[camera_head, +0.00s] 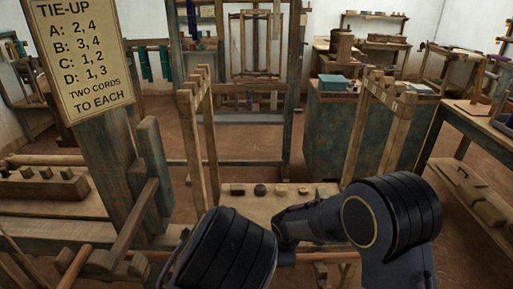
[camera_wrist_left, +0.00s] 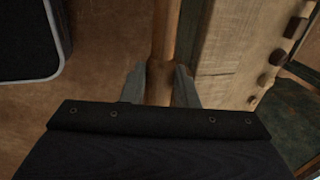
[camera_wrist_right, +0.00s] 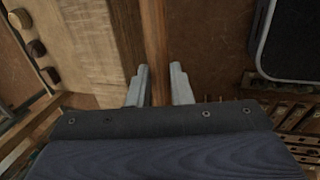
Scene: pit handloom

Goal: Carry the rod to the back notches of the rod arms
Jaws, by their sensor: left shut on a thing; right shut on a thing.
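The rod (camera_wrist_left: 164,30) is a plain round wooden bar. My left gripper (camera_wrist_left: 160,80) is shut on it, with a finger on each side in the left wrist view. The rod also runs between the fingers of my right gripper (camera_wrist_right: 158,85) in the right wrist view, and that gripper is shut on it. In the head view a short length of wooden bar (camera_head: 322,256) shows low between my arms; my arms hide both grippers. Two wooden frames with notched-looking tops, seemingly the rod arms, stand left (camera_head: 194,78) and right (camera_head: 390,88). I cannot tell their notches apart.
A pale board (camera_head: 262,205) with several dark blocks lies beyond my arms, between the frames. A thick post with a tie-up sign (camera_head: 80,50) stands at the left. A green cabinet (camera_head: 330,125) and a workbench (camera_head: 480,125) are at the right.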

